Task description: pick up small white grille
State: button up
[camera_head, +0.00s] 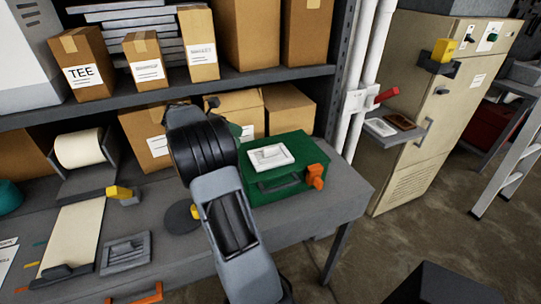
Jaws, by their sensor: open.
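A small white grille (271,156), a rectangular frame with a raised middle, lies flat on top of a green case (312,150) toward the right end of the workbench. The grille looks unobstructed. My arm (232,215) rises from the bottom of the view, just left of the green case, and bends near the shelf. My gripper's fingers cannot be made out; they seem hidden behind the arm links. No contact between my arm and the grille shows.
A grey grille (125,251) lies on the workbench (300,222) at the left, near a paper roll (79,149). An orange knob (316,177) juts from the case. Shelved cardboard boxes (235,104) stand close behind. White pipes (366,80) and a beige cabinet (440,80) stand to the right.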

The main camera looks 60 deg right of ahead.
aim_at(266, 149)
jog(key=x, duration=0.4)
jog(key=shift+s+d+f, duration=0.15)
jog(key=shift+s, duration=0.15)
jog(key=shift+f+p+x, duration=0.15)
jog(key=shift+p+x, duration=0.2)
jog(key=shift+x, duration=1.05)
jog(key=shift+f+p+x, duration=0.15)
jog(key=shift+p+x, duration=0.15)
jog(key=shift+x, duration=1.15)
jog(key=shift+w, duration=0.1)
jog(key=shift+c, duration=0.3)
grip_shut()
